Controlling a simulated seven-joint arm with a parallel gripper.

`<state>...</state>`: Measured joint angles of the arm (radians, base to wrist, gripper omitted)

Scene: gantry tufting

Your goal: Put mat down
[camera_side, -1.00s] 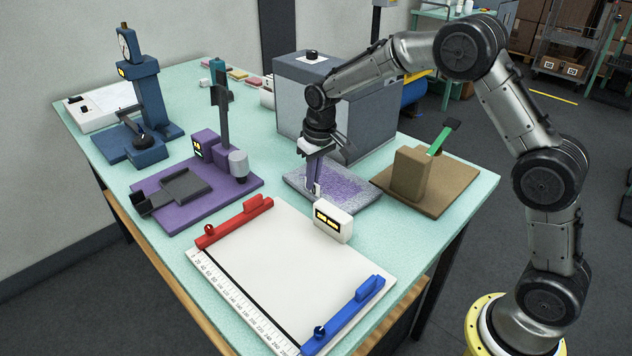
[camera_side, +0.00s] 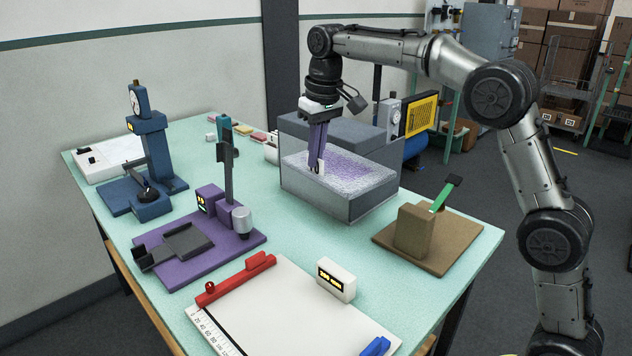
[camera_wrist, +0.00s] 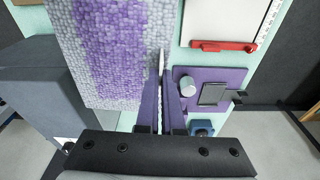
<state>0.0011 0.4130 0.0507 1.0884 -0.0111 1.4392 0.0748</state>
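The mat (camera_side: 345,171) is a flat tufted sheet, grey-white with purple areas. In the wrist view the mat (camera_wrist: 110,50) shows a broad purple band between pale bands. My gripper (camera_side: 317,168) points down at the mat's near-left edge, its purple fingers shut on that edge. In the wrist view the fingertips of my gripper (camera_wrist: 163,62) meet at the mat's right edge. The underside of the mat is hidden.
A white board (camera_side: 290,318) with red bar (camera_side: 237,279) and blue bar (camera_side: 376,346) lies in front, beside a small display (camera_side: 336,279). A purple fixture (camera_side: 200,255) and blue press (camera_side: 150,150) stand left. A brown block (camera_side: 413,232) stands right, the grey box (camera_side: 300,131) behind.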

